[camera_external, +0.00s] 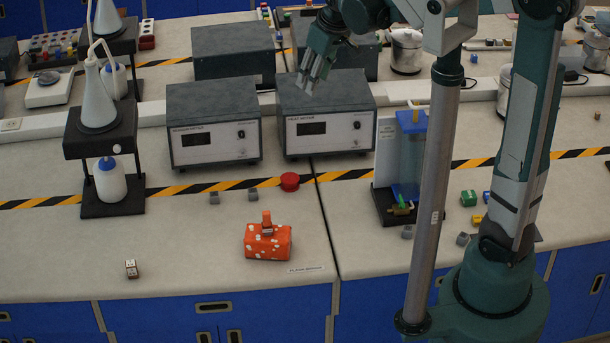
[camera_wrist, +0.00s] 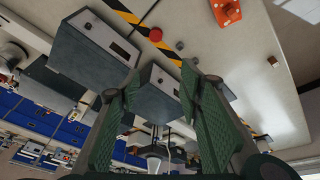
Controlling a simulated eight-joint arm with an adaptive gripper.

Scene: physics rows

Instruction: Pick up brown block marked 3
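A small brown block with pale markings (camera_external: 131,268) stands alone on the left part of the front bench in the external view. Its marking is too small to read as a 3. My gripper (camera_external: 306,84) is high above the grey heat-meter box, far to the upper right of that block. In the wrist view my gripper (camera_wrist: 160,78) shows two green fingers apart with nothing held between them.
A red disc (camera_external: 289,182) and small grey cubes (camera_external: 214,197) lie near the striped tape. A flask stand (camera_external: 104,160) is behind the brown block. Bench around that block is clear.

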